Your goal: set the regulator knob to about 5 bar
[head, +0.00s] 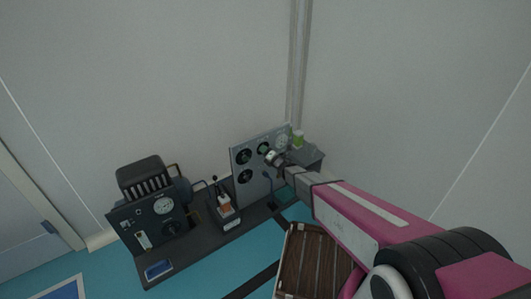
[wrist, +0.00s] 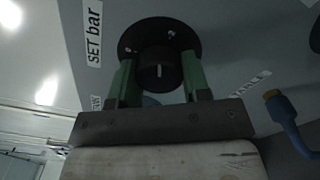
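The regulator knob (wrist: 157,72) is black and round with a white pointer line. The line stands nearly upright in the wrist view. The knob sits on a black disc on a grey panel, beside a label reading "SET bar" (wrist: 94,38). My gripper (wrist: 159,75) has one green-padded finger on each side of the knob, and the pads appear to press its sides. Any thin gap there is too dark to make out. In the head view my gripper (head: 275,158) is at the upright panel (head: 256,185), hiding part of it. A pale gauge (head: 281,141) is at the panel's upper right, its reading too small to tell.
Dark knobs (head: 244,157) are on the panel's left. A dark apparatus with a dial (head: 163,205) stands farther left on the bench. A slatted wooden crate (head: 312,262) is below my arm.

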